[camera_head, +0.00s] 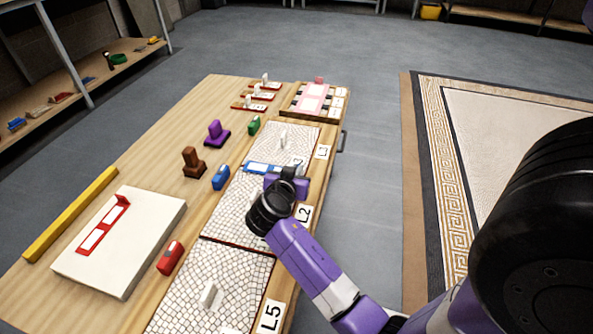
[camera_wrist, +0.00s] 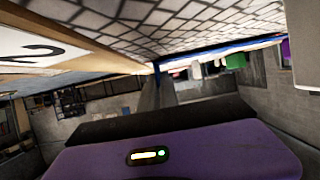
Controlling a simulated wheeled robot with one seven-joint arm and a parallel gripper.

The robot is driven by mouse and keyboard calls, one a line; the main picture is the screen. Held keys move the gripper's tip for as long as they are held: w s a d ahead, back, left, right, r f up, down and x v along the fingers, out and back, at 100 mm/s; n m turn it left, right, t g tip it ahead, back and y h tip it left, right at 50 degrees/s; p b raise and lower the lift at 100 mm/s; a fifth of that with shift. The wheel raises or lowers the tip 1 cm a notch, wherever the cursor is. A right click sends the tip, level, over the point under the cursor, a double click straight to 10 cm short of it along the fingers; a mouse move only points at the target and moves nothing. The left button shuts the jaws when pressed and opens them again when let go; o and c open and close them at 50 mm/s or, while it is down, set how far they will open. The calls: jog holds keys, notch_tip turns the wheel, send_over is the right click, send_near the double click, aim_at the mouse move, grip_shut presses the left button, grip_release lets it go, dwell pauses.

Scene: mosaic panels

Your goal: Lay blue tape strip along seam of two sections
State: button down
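The blue tape strip (camera_head: 258,168), with white patches on it, lies along the seam between the panel section marked L2 (camera_head: 232,210) and the section behind it (camera_head: 272,143). My gripper (camera_head: 288,182) is low at the right part of this strip and hides that end. In the wrist view the strip shows as a thin blue line (camera_wrist: 215,50) along the edge of the tiled panel (camera_wrist: 170,28). The gripper fingers (camera_wrist: 157,85) point at the near end of the line. Whether they grip it is not clear.
A front section marked L5 (camera_head: 190,310) has a white handle. Red (camera_head: 169,257), blue (camera_head: 221,177) and green (camera_head: 254,125) blocks, brown (camera_head: 194,162) and purple (camera_head: 216,133) stamp-like tools stand left of the panels. A white board (camera_head: 150,240) lies front left.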

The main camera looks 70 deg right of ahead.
jog(key=c, duration=2.1)
grip_release()
jog(key=shift+f, duration=0.25)
jog(key=o, duration=0.5)
jog(key=shift+r+p, duration=0.5)
jog(key=shift+r, duration=0.15)
jog(key=p+v, duration=0.2)
jog(key=v, duration=1)
jog(key=shift+f, duration=0.1)
